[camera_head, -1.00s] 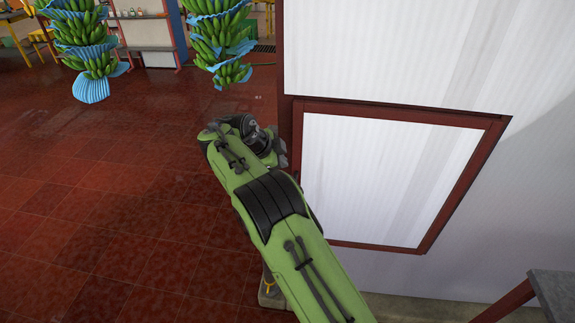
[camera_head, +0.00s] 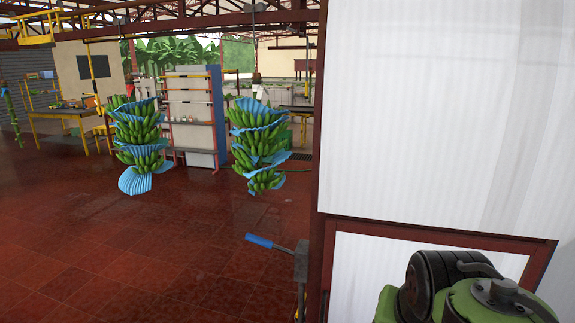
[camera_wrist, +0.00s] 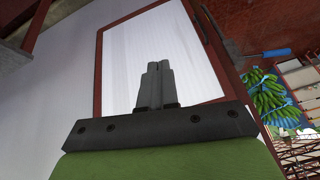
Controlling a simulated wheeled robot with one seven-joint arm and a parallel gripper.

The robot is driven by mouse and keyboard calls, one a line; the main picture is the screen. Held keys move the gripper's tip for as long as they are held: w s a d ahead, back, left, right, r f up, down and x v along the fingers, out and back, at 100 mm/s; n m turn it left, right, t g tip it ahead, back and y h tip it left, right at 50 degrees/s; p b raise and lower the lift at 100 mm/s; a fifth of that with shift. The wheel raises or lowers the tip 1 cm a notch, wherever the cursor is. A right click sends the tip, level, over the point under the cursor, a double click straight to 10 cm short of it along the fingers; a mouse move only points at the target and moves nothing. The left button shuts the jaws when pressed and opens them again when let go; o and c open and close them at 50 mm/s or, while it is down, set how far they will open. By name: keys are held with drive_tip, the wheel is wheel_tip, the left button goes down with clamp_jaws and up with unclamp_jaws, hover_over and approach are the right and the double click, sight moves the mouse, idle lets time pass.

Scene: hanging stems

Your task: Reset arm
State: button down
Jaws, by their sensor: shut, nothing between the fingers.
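My gripper (camera_wrist: 158,84) shows in the wrist view with its two grey fingers together and nothing between them. Behind the fingers is a white panel with a red frame (camera_wrist: 125,65). In the head view only part of my green arm shows at the lower right, in front of the white wall; my gripper is out of that view. Two banana bunches with blue sheets between the hands hang over the floor, a left one (camera_head: 139,131) and a right one (camera_head: 249,147). The right edge of the wrist view also shows a bunch (camera_wrist: 266,91).
A white wall with a red-framed panel (camera_head: 400,262) stands close on the right. A blue-handled lever on a post (camera_head: 259,241) stands beside it. A shelf unit (camera_head: 190,110) and a yellow table (camera_head: 65,115) are farther back. The red tiled floor (camera_head: 120,260) at left is open.

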drive_tip(key=s+a+f+n+y, duration=0.1)
drive_tip(key=s+f+n, duration=0.4)
drive_tip(key=s, duration=0.7)
drive_tip(key=shift+s+a+f, duration=0.15)
drive_tip(key=shift+s+a, duration=0.1)
drive_tip(key=shift+a, duration=0.2)
